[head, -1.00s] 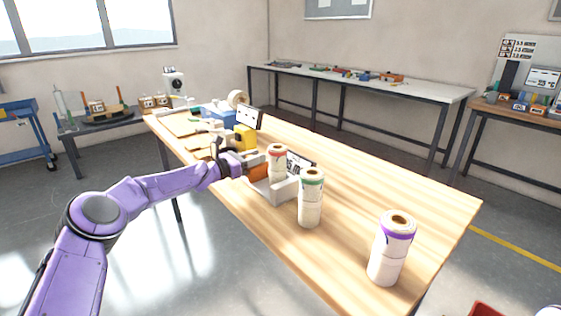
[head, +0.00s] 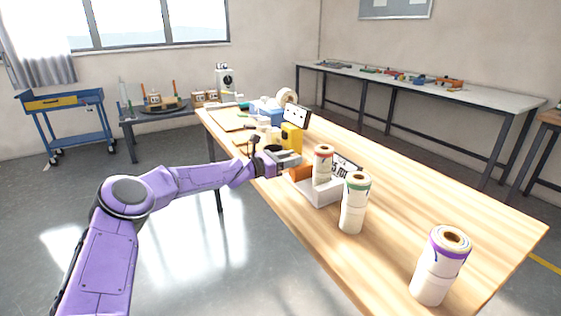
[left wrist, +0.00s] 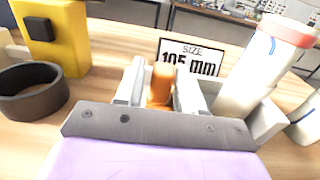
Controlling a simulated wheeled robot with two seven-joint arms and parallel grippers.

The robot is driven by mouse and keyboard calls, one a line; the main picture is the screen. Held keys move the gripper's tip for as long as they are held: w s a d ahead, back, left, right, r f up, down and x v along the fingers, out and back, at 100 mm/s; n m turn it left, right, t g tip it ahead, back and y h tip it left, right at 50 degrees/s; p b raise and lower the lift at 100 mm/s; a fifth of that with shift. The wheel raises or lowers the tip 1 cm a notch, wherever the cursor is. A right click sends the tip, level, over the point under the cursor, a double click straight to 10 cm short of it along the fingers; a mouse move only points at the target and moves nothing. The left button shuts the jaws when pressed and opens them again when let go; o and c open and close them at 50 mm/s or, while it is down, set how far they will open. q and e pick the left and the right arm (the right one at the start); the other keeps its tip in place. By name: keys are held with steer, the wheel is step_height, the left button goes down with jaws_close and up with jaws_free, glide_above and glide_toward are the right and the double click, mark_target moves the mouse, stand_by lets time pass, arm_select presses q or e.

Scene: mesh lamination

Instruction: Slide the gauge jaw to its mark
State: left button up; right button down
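The orange gauge jaw (head: 300,172) is at the left end of a pale grey gauge base (head: 320,193) near the table's left edge. In the left wrist view, the orange jaw (left wrist: 160,86) stands upright between the fingers of my left gripper (left wrist: 162,80). A narrow gap seems to show beside it, so the fingers look open around it. In the head view, my left gripper (head: 292,158) is just above and beyond the jaw. A card reading 105 mm (left wrist: 190,58) stands behind it. The mark on the gauge is not clear. My right gripper is not in view.
A white roll with a red end (head: 322,165) stands in the gauge. Rolls with green (head: 353,203) and purple (head: 440,265) bands stand nearer. A yellow block (head: 291,137) and a dark ring (left wrist: 34,92) are close to my left gripper. The table's right side is clear.

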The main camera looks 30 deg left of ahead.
arm_select(q)
steer(key=v, duration=0.6)
steer(key=shift+s+a+r, duration=0.15)
steer(key=shift+a+r, duration=0.1)
steer(key=shift+a, duration=0.05)
steer(key=shift+s+a, duration=0.1)
steer(key=shift+s, duration=0.35)
steer(key=shift+f, duration=0.1)
